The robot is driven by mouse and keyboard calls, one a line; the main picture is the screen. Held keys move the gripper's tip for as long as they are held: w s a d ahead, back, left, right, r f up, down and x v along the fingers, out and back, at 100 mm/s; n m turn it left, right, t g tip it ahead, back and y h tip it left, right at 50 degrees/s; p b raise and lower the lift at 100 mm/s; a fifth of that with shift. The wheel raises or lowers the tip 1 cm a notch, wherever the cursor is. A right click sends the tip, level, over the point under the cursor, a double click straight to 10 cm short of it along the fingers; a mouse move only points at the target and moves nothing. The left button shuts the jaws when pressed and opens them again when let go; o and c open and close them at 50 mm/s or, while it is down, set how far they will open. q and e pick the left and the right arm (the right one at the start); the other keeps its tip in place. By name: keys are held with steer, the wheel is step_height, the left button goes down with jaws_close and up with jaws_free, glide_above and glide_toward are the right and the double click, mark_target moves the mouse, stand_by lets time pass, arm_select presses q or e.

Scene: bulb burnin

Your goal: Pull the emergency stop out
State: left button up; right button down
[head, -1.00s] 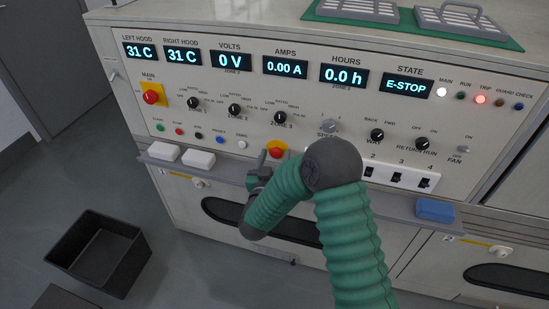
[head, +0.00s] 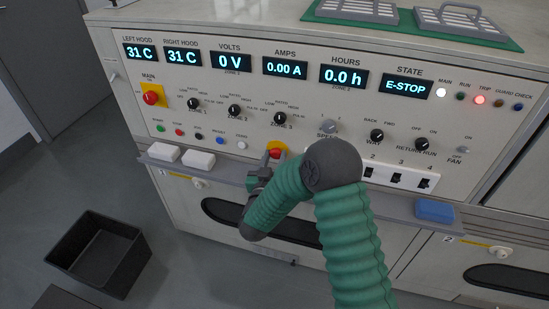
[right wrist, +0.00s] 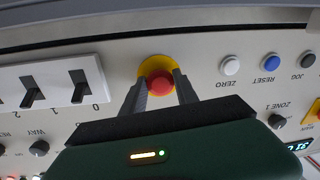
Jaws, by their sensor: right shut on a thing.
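The emergency stop (head: 277,149) is a red mushroom button on a yellow round base on the panel's lower middle. In the right wrist view the red button (right wrist: 160,83) sits between the two dark fingers of my right gripper (right wrist: 158,88), which is shut on it. In the head view my right gripper (head: 266,160) reaches the button from below, and the wrist and green sleeve hide part of the panel. The state display (head: 407,86) reads E-STOP. My left gripper is not in view.
Switches (head: 397,180) and knobs flank the button. A black bin (head: 97,252) stands on the floor at left.

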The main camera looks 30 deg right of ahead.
steer(key=shift+a, duration=0.1)
stand_by(0.6)
steer(key=shift+s+a+p, duration=0.2)
steer(key=shift+a+p, duration=0.2)
steer(key=shift+a, duration=0.05)
steer(key=shift+s+f, duration=0.1)
steer(key=shift+f, duration=0.1)
steer(key=c, duration=1.2)
jaws_free()
steer(key=shift+c, duration=0.2)
steer(key=o, duration=0.3)
steer(key=shift+a, duration=0.1)
steer(key=shift+r, duration=0.2)
